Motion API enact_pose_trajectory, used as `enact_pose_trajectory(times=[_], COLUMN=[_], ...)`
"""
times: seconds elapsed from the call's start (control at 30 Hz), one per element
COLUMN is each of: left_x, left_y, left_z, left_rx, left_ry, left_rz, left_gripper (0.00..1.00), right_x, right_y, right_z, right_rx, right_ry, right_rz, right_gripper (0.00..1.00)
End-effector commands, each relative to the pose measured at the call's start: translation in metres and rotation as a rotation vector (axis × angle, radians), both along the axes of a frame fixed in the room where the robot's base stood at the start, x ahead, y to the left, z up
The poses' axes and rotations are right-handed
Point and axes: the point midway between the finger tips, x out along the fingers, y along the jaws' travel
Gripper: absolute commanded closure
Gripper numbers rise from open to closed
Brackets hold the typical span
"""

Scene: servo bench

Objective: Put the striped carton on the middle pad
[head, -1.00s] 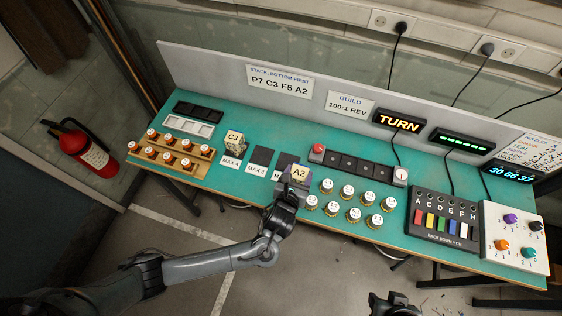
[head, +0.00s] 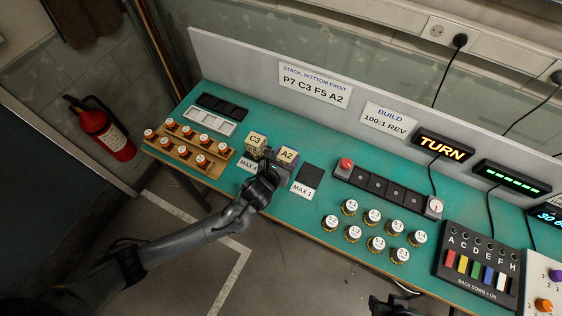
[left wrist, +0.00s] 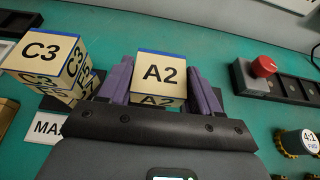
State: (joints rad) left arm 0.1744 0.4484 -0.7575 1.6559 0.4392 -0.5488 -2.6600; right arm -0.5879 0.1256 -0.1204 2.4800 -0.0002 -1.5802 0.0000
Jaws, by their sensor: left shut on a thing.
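A cream carton marked A2 (head: 287,155) with a blue edge stripe is gripped by my left gripper (head: 273,170). In the left wrist view the A2 carton (left wrist: 159,75) sits between the purple fingers (left wrist: 160,85). It is at the middle pad's place, between the MAX 4 and MAX 1 pads; the middle pad is hidden. I cannot tell whether the carton touches it. A similar carton marked C3 (head: 257,141) tops a stack on the MAX 4 pad; it also shows in the left wrist view (left wrist: 42,52). My right gripper (head: 388,305) is partly in view at the bottom edge, its jaws unclear.
The bare MAX 1 pad (head: 310,176) lies to the right. The C3 stack stands close beside my left gripper.

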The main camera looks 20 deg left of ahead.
Motion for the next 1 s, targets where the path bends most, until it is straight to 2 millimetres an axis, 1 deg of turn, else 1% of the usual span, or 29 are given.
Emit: enact_pose_trajectory(times=[0.03, 0.2, 0.33, 0.5, 0.6, 0.7, 1.0], left_x=[0.002, 0.005, 0.005, 0.004, 0.005, 0.005, 0.005], left_y=[0.006, 0.016, 0.017, 0.017, 0.017, 0.017, 0.017], left_z=[-0.004, -0.01, -0.017, -0.039, -0.048, -0.051, -0.052], left_rx=[0.001, -0.001, -0.002, -0.002, -0.001, -0.001, 0.0], left_ry=[0.0, -0.001, 0.001, 0.002, 0.001, 0.0, -0.001], left_rz=[0.002, 0.0, 0.001, 0.001, 0.0, 0.0, 0.0], left_gripper=[0.68, 0.68, 0.68, 0.68, 0.68, 0.68, 0.68], right_x=[0.001, 0.002, 0.003, 0.003, 0.003, 0.003, 0.003], right_y=[0.0, 0.001, 0.001, 0.002, 0.002, 0.002, 0.002], right_z=[0.0, 0.001, 0.0, -0.003, -0.004, -0.004, -0.004], right_rx=[0.0, 0.003, 0.005, 0.009, 0.01, 0.01, 0.007], right_ry=[-0.002, -0.006, -0.006, -0.008, -0.008, -0.008, -0.008], right_rz=[0.0, -0.002, -0.004, -0.007, -0.006, -0.006, -0.005], right_gripper=[0.57, 0.57, 0.57, 0.57, 0.57, 0.57, 0.57])
